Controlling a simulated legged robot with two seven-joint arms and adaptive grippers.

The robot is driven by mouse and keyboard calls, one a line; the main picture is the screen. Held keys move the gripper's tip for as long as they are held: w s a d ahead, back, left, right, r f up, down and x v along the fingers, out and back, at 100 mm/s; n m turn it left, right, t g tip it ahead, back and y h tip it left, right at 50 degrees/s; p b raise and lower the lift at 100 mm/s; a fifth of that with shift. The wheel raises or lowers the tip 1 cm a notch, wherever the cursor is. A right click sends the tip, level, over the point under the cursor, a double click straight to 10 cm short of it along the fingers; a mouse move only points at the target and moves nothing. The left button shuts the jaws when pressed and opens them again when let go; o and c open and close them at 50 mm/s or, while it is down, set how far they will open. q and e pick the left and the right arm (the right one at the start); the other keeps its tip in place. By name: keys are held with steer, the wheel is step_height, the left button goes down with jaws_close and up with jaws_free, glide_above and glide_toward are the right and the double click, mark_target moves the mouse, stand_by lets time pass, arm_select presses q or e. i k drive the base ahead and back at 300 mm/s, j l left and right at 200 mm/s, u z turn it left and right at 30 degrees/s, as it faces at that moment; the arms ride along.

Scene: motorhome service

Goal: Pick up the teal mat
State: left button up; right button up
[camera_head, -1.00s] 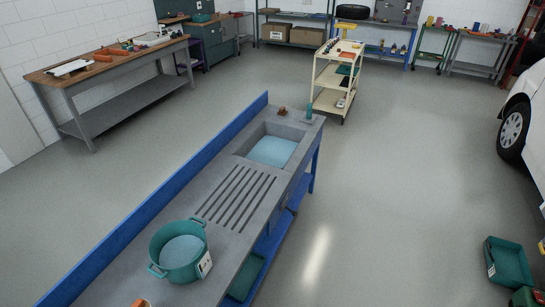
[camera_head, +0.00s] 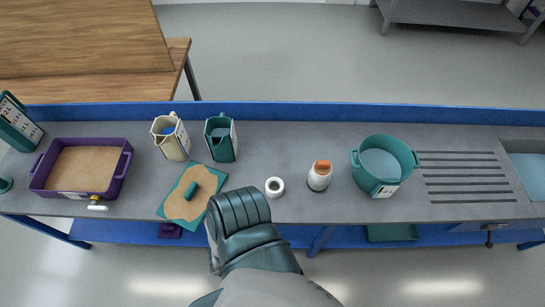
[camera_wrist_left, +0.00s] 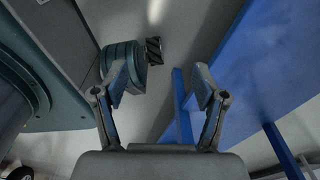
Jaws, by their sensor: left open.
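A teal mat (camera_head: 180,223) lies flat on the grey bench top, left of centre near the front edge in the head view. A tan patch (camera_head: 176,207) covers much of it, with a small dark teal block (camera_head: 191,190) on top. My left gripper (camera_wrist_left: 160,82) shows in the left wrist view, its two fingers apart with nothing between them. Blue bench parts are at its right there; the mat is not visible in that view. In the head view only a dark part of my own body shows, just right of the mat; no gripper is visible. My right gripper is out of view.
A purple tray (camera_head: 123,177) stands left of the mat. A cream jug (camera_head: 171,141) and a teal jug (camera_head: 221,142) stand behind it. A white ring (camera_head: 275,187), an orange-capped bottle (camera_head: 319,176) and a teal pot (camera_head: 386,168) are to the right. A blue rail (camera_head: 300,112) runs along the back.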

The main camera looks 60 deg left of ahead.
mark_target(185, 206)
steer(key=u, duration=3.3)
